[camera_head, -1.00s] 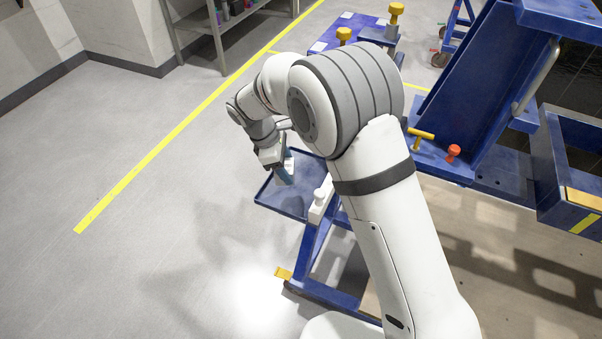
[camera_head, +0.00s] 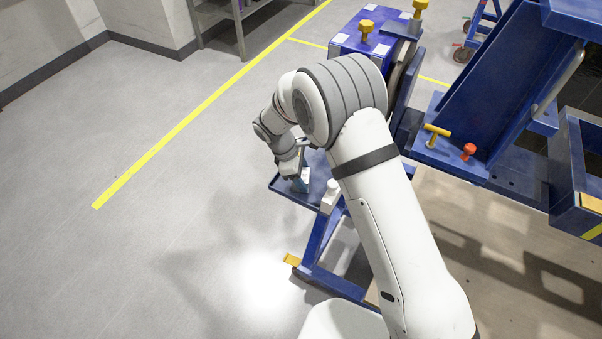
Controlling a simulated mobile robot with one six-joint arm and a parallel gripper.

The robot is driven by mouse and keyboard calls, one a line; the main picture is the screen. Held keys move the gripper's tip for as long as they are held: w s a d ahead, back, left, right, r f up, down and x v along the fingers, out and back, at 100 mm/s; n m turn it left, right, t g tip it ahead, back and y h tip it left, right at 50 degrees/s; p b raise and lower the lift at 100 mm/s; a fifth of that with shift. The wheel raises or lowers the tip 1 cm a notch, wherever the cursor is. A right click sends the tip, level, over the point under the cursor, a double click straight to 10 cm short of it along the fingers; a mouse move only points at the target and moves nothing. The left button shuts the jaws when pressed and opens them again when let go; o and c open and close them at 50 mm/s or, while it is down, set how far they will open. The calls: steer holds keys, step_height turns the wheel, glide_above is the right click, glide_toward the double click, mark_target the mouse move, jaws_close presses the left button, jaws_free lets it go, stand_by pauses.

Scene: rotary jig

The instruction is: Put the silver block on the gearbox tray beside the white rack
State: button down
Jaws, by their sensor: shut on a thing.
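My gripper (camera_head: 298,174) hangs fingers-down over the blue gearbox tray (camera_head: 282,187) and is shut on a small grey-blue piece, which I take for the silver block (camera_head: 302,184). The block is largely hidden by my gripper. I cannot tell whether its underside touches the tray. The white rack (camera_head: 330,197) stands upright at the tray's right front side, a little right of the block. My own arm hides the right part of the tray.
A blue jig with a yellow-handled pin (camera_head: 437,130) and a red knob (camera_head: 468,151) stands right of my arm. A blue box with yellow knobs (camera_head: 367,28) is behind the arm. The floor left of the tray is clear up to a yellow line (camera_head: 180,125).

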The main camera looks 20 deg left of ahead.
steer(key=c, duration=0.6)
jaws_free()
steer(key=shift+o, duration=0.2)
steer(key=b+v, duration=0.1)
steer(key=v, duration=1.1)
steer(key=shift+r, duration=0.15)
steer(key=d+r+m+y, duration=0.1)
steer(key=d+r+m, duration=0.2)
steer(key=d+r, duration=0.35)
steer(key=w+d+r+m+y, duration=0.1)
steer(key=d+r+m, duration=0.25)
steer(key=d, duration=0.65)
steer(key=d+r+m+y, duration=0.1)
steer(key=d+r+m, duration=0.25)
steer(key=d, duration=0.45)
steer(key=s+d+r+m+t+y, duration=0.1)
steer(key=s+d+r+m, duration=0.1)
steer(key=s+d+m, duration=0.9)
steer(key=s+d, duration=0.5)
steer(key=d, duration=0.2)
steer(key=shift+d+m+t, duration=0.2)
steer(key=shift+m+t, duration=0.1)
steer(key=shift+t, duration=0.1)
